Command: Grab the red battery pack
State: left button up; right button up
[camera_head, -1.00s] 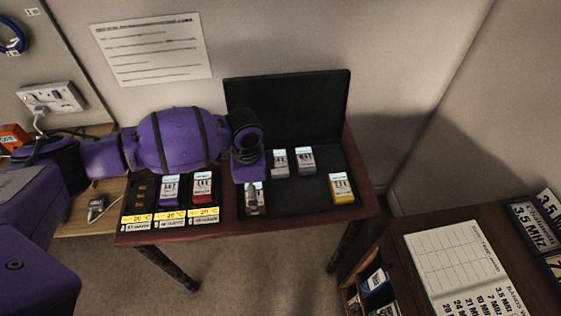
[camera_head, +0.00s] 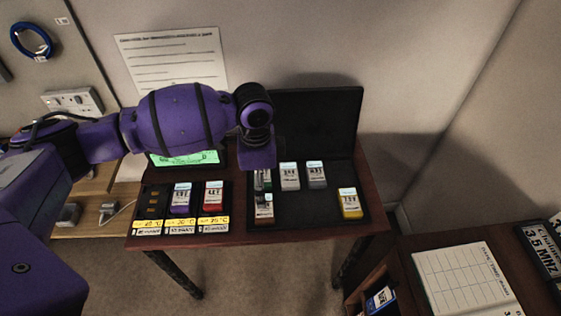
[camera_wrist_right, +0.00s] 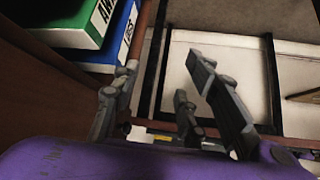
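The red battery pack (camera_head: 213,197) stands upright in the right slot of a black charger on the wooden table in the head view. A purple pack (camera_head: 181,198) is in the slot beside it, and the left slot is empty. My left gripper (camera_head: 261,182) is over the left part of the open black case, right of the red pack and apart from it. Its fingers are mostly hidden under the purple wrist, so I cannot tell its opening. My right gripper (camera_wrist_right: 165,78) has its grey fingers apart and nothing between them in the right wrist view.
The black case (camera_head: 310,205) holds several packs, including a yellow pack (camera_head: 349,203). A green-lit screen (camera_head: 185,158) stands behind the charger under my left arm. A second desk (camera_head: 395,262) with papers is at lower right.

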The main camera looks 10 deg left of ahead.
aim_at(215, 192)
jog(key=u, duration=1.05)
